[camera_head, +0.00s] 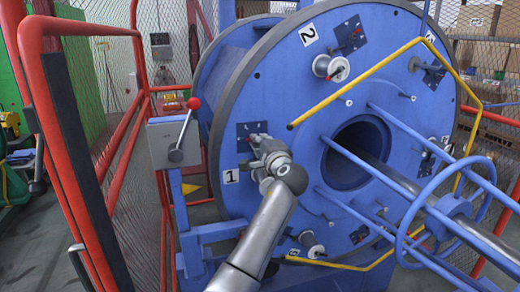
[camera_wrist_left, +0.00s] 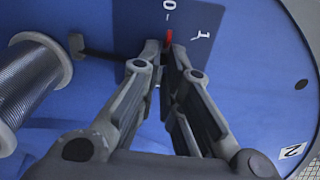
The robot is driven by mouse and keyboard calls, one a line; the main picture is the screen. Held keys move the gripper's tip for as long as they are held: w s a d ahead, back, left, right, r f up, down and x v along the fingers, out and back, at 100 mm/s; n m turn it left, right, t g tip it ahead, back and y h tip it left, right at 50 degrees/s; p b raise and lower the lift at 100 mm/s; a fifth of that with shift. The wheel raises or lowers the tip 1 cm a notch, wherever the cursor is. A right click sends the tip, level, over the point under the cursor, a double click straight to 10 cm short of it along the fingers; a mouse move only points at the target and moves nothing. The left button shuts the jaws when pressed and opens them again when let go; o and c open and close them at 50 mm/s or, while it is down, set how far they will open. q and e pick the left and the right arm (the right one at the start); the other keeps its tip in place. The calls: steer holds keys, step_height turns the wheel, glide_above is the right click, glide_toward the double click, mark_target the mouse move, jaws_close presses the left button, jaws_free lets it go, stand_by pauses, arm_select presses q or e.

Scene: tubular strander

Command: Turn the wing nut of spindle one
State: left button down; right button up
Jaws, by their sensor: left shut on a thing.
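The big blue strander disc (camera_head: 300,95) fills the middle of the head view. The dark blue plate of spindle one (camera_head: 243,131) is on its left side, above the label 1 (camera_head: 231,176). My left gripper (camera_head: 258,143) reaches this plate. In the left wrist view my left gripper (camera_wrist_left: 166,48) has its fingertips close together at the plate (camera_wrist_left: 197,24), marked 0 and 1. A red tip (camera_wrist_left: 168,36), seemingly of the wing nut, shows between the fingertips, pointing near the 0. The fingers hide the rest of the wing nut. My right gripper is not in view.
A wire spool (camera_wrist_left: 28,88) is left of the gripper in the wrist view. Yellow bars (camera_head: 350,90) and blue rods (camera_head: 400,120) stand out before the disc. A control box with a red-knobbed lever (camera_head: 185,135) and a red fence (camera_head: 75,150) stand at left.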

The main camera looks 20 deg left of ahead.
arm_select(q)
steer(key=shift+n+b, duration=0.3)
steer(key=shift+n, duration=0.2)
steer(key=c, duration=1.6)
jaws_free()
steer(key=v, duration=1.2)
